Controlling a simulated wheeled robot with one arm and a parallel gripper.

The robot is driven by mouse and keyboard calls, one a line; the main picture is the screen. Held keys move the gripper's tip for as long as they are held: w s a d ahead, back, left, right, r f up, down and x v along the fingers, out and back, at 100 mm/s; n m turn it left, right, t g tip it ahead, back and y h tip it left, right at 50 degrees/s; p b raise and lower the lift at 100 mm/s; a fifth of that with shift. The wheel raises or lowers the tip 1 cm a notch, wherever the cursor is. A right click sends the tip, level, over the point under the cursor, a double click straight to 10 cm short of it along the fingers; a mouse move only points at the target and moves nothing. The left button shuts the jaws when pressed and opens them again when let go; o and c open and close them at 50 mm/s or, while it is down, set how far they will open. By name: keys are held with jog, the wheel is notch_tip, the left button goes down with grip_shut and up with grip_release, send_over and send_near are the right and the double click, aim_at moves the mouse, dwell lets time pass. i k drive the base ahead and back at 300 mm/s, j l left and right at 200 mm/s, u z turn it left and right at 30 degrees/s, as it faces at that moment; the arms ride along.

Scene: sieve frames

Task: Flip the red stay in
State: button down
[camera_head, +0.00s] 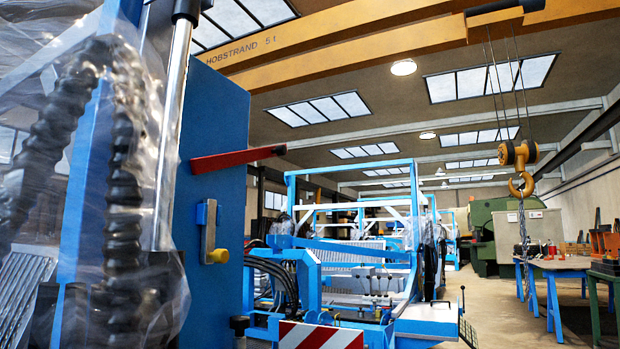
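The red stay (235,159) is a flat red bar on the upright blue panel (212,115). It lies nearly level, rising slightly to the right. Its left end meets the panel face, and its dark right tip sticks out past the panel's right edge into open air. How the stay is fastened is too small to tell. My gripper is not in view, and nothing is seen touching the stay.
Clear plastic wrap over a black ribbed hose (124,150) and a shiny rod (174,125) fill the near left. Blue machine frames (350,245) stand behind the panel. A yellow crane hook (521,184) hangs at right, above a workbench (560,264). Floor shows at lower right.

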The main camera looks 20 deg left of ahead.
aim_at(200, 165)
jog(key=i+l+u, duration=0.1)
jog(key=i+u, duration=0.35)
jog(key=i+l+u, duration=0.3)
jog(key=i+u, duration=0.15)
